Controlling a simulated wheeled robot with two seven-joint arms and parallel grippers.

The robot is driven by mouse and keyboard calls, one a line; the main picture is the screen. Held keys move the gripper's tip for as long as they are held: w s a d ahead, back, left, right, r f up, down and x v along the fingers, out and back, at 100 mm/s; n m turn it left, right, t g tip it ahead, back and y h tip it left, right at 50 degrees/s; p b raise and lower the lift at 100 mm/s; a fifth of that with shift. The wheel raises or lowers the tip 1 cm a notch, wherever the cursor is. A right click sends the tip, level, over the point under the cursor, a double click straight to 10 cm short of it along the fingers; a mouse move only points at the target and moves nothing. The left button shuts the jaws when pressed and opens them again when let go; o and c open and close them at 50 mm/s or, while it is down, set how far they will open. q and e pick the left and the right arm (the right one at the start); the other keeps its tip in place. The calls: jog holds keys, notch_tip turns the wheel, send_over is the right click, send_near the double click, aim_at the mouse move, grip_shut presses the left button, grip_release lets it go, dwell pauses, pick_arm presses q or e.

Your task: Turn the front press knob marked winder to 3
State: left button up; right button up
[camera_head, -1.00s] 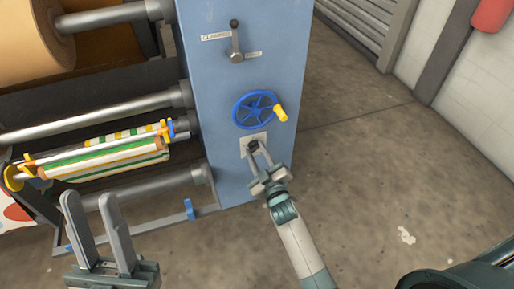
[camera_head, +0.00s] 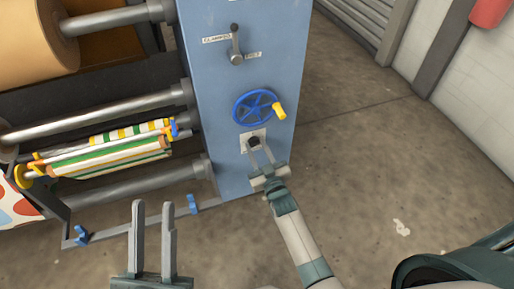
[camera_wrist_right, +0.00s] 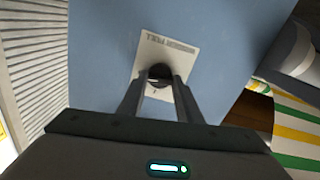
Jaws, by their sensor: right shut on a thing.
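A dark round knob (camera_head: 254,142) sits on a pale square plate (camera_head: 247,135) low on the blue press panel, below the blue handwheel. My right gripper (camera_head: 259,150) reaches up to it from below. In the right wrist view the knob (camera_wrist_right: 160,72) lies between the tips of the right gripper (camera_wrist_right: 158,82), which is shut on it. The lettering on the plate (camera_wrist_right: 176,45) is upside down and too blurred to read; the knob's setting cannot be told. My left gripper (camera_head: 152,205) is open and empty, in front of the rollers.
The blue handwheel (camera_head: 256,106) with a yellow handle is just above the knob. A lever (camera_head: 236,46) is higher on the panel. Rollers and a striped cloth roll (camera_head: 110,158) are at the left.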

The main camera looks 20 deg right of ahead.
jog(key=o, duration=1)
jog(key=shift+o, duration=0.2)
jog(key=shift+s, duration=0.1)
pick_arm(q)
jog(key=w+f+g+y+p, duration=0.1)
jog(key=w+f+g+p, duration=0.2)
jog(key=f+g, duration=0.2)
notch_tip(320, 180, down, 4)
jog(key=shift+w+d+r+g+y, duration=0.2)
jog(key=shift+d+g+y, duration=0.1)
jog(key=shift+d, duration=0.1)
pick_arm(e)
jog(key=s, duration=1.7)
jog(key=shift+d, duration=0.35)
jog(key=shift+s, duration=0.1)
